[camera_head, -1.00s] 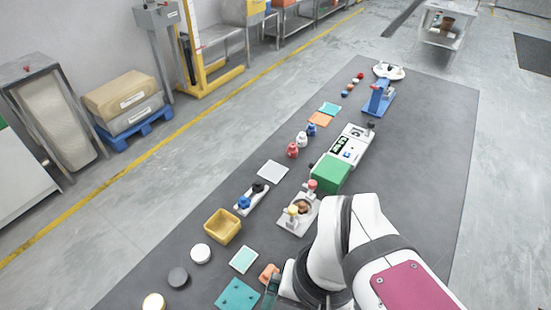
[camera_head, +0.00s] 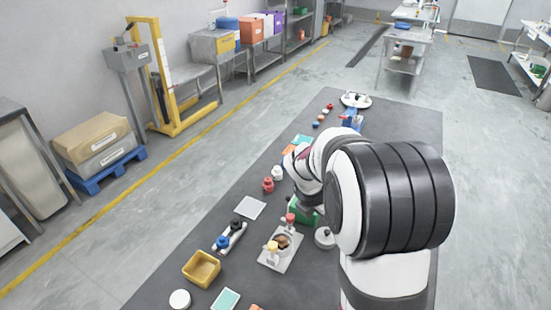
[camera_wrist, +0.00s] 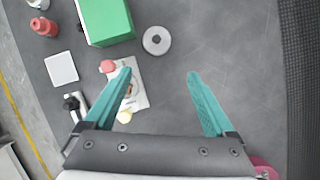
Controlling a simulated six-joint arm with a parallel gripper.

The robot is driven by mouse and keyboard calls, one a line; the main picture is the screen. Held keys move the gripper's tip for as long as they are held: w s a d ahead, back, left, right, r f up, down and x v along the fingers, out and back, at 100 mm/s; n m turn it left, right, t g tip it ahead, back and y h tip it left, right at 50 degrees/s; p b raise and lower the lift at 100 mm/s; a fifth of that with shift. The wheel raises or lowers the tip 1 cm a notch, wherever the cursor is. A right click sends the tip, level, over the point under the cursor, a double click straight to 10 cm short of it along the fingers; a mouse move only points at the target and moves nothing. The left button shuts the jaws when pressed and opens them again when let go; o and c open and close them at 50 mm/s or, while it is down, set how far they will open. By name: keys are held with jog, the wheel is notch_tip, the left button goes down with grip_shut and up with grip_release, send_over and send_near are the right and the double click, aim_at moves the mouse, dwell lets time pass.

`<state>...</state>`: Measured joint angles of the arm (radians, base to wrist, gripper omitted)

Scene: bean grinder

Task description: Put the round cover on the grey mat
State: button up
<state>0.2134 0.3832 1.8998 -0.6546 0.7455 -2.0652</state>
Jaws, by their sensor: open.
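The round cover (camera_wrist: 156,40), a pale grey disc with a dark centre, lies flat on the dark table right of the green box. In the head view the round cover (camera_head: 325,239) is partly hidden by my arm. The grey mat (camera_head: 250,208) is a light grey square, lying bare; it also shows at left in the wrist view (camera_wrist: 61,68). My gripper (camera_wrist: 159,75) is open and empty, its teal fingers spread apart. The cover appears beyond the fingertips, near the left one. The fingers are hidden in the head view.
The white grinder base (camera_head: 281,249) with red and yellow knobs is partly behind my left finger in the wrist view. The green box (camera_wrist: 105,22) stands beside the cover. Red bottles (camera_wrist: 43,27) stand farther left. The table right of the cover is clear.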

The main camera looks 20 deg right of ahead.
jog(key=shift+n, duration=0.7)
jog(key=x, duration=1.1)
jog(key=w+x, duration=0.1)
jog(key=x, duration=0.5)
jog(key=shift+w+d+r, duration=0.1)
jog(key=shift+d+r, duration=0.1)
jog(key=shift+d, duration=0.05)
jog(key=c, duration=1.2)
